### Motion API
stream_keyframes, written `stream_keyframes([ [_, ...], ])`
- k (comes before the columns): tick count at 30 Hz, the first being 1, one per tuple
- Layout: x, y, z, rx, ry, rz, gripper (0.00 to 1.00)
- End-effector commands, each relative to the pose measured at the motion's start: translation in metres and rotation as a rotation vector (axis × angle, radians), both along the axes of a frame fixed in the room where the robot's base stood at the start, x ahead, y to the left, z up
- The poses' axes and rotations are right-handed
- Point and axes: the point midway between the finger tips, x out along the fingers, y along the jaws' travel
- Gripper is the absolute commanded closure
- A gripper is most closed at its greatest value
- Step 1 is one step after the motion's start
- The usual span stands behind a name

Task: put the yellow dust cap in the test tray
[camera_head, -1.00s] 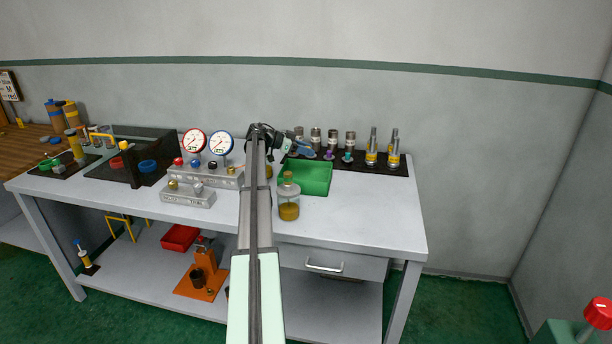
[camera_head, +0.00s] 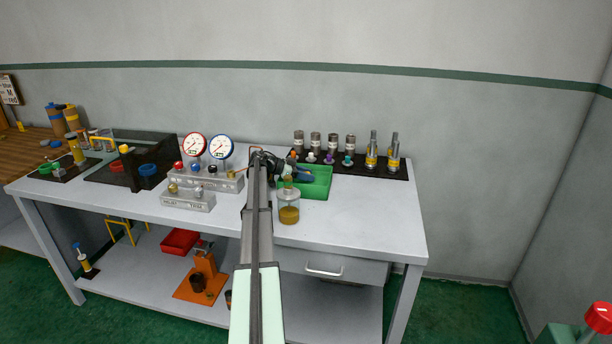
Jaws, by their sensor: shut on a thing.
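I cannot clearly identify the yellow dust cap. A small orange-yellow spot (camera_head: 292,155) shows just behind my gripper, too small to name.
A jar with amber contents (camera_head: 289,213) stands at the tray's front left. Behind the tray, a black rack (camera_head: 375,169) holds several metal cylinders and small coloured caps. Two gauges (camera_head: 220,147) and metal blocks stand to the left. The bench's right front is clear.

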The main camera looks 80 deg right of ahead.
Motion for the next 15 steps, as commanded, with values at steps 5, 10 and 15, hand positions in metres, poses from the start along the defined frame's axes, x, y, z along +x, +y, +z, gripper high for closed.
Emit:
stream_keyframes([
  [5, 0.0000, 0.0000, -0.0019, 0.001, 0.000, 0.000, 0.88],
  [10, 0.0000, 0.0001, -0.0024, 0.001, 0.000, 0.000, 0.47],
  [15, -0.0001, 0.0001, -0.0023, 0.000, 0.000, 0.000, 0.34],
])
